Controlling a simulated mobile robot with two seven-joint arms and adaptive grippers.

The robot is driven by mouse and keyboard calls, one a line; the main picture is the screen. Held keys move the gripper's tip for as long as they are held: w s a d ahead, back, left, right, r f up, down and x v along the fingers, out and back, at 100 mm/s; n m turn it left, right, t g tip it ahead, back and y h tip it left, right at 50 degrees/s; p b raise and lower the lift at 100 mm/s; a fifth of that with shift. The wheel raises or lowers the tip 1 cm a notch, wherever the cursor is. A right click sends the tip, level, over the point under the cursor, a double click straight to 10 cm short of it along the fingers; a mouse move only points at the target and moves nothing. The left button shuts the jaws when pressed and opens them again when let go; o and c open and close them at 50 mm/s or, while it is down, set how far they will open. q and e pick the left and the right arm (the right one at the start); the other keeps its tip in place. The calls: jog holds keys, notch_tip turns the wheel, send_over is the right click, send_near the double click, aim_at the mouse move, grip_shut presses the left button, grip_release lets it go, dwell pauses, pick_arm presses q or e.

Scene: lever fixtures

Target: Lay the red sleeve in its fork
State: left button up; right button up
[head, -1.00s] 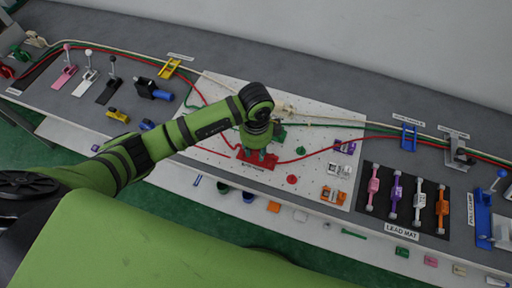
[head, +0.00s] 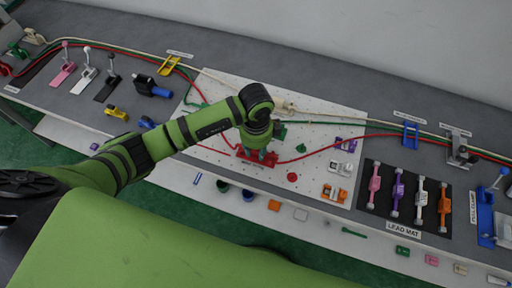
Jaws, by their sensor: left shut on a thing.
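My left gripper (head: 258,152) points down over the white pegboard, shut at a red block-like fixture (head: 243,158) on the red cable. The arm hides most of what its fingers hold, so the sleeve itself is hard to tell apart from the fixture. The red cable (head: 310,153) runs out of it to the right and left. A yellow fork (head: 170,66) stands at the back left and a blue fork (head: 410,135) at the right, with cables passing by. I cannot make out a separate red fork. My right gripper is not in view.
The white pegboard (head: 215,87) carries green, purple and orange clips and a red disc (head: 292,177). A black lead mat (head: 405,221) with several coloured leads lies right. Toggle levers (head: 87,72) stand left. Blue clamps (head: 485,215) stand far right.

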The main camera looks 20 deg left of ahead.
pick_arm(q)
jog(key=shift+f, duration=0.2)
jog(key=shift+f+b, duration=0.4)
jog(key=o, duration=1.6)
jog(key=shift+c, duration=0.2)
jog(key=shift+r+p, duration=3.25)
jog(key=shift+r, duration=0.3)
